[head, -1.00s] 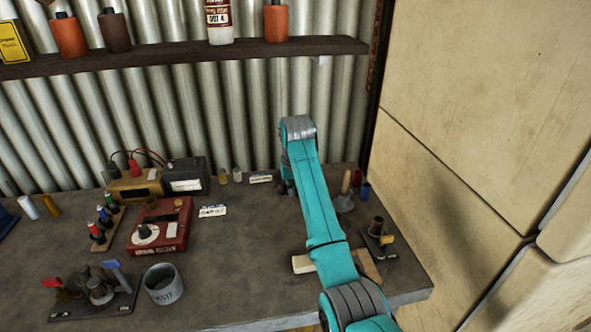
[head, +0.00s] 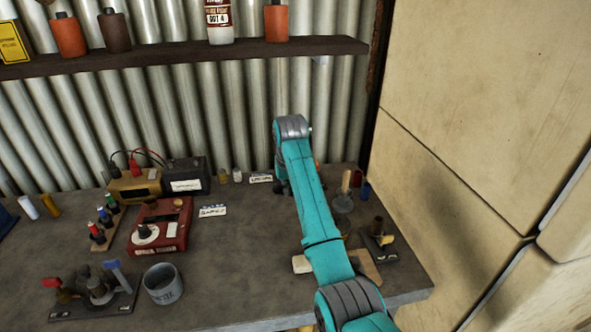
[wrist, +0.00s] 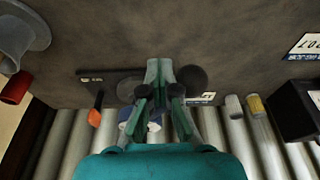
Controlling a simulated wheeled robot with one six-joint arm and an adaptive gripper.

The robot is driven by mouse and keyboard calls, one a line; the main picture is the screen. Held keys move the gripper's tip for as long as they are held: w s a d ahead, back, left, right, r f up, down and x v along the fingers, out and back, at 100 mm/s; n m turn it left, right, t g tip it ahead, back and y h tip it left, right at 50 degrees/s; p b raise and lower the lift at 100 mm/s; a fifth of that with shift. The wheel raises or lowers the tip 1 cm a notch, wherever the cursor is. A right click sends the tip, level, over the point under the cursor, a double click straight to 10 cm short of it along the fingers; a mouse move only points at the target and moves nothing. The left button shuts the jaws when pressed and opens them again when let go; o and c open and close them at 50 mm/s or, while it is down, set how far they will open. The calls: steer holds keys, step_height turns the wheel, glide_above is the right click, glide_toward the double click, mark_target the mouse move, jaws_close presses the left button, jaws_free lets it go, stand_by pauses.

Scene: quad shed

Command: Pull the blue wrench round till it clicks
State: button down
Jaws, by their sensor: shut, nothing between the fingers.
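My gripper (wrist: 158,72) is shut and empty in the wrist view, its fingertips over a dark fixture plate (wrist: 88,77) at the back of the bench. An orange handle (wrist: 95,117) stands beside the gripper there. A blue part (wrist: 126,127) shows partly behind my fingers; I cannot tell whether it is the wrench or whether I touch it. In the head view my arm hides most of this fixture. Another fixture at the front left carries a blue lever (head: 115,272) and a red handle (head: 52,283), well apart from my gripper.
A red box with a dial (head: 160,235), a grey cup (head: 163,284) and a black box (head: 187,176) stand left of my arm. The corrugated wall (head: 220,110) is close behind; the middle bench is clear.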

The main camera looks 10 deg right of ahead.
mark_target(276, 186)
steer(key=shift+w+a, duration=0.35)
steer(key=shift+a, duration=0.3)
steer(key=shift+w+a, duration=0.3)
steer(key=shift+a, duration=0.3)
stand_by(0.8)
steer(key=shift+w+a, duration=0.8)
steer(key=shift+a, duration=0.2)
stand_by(1.3)
steer(key=shift+s+d, duration=0.55)
steer(key=shift+s, duration=0.3)
steer(key=shift+r, duration=0.15)
steer(key=shift+w+r+v, duration=0.1)
steer(key=shift+w+v, duration=0.25)
steer(key=shift+v, duration=1.05)
steer(key=shift+w+r+v, duration=0.1)
steer(key=shift+w+v, duration=0.25)
steer(key=shift+v, duration=1.05)
steer(key=shift+w+r+v, duration=0.1)
steer(key=shift+w+v, duration=0.2)
steer(key=shift+v, duration=1.1)
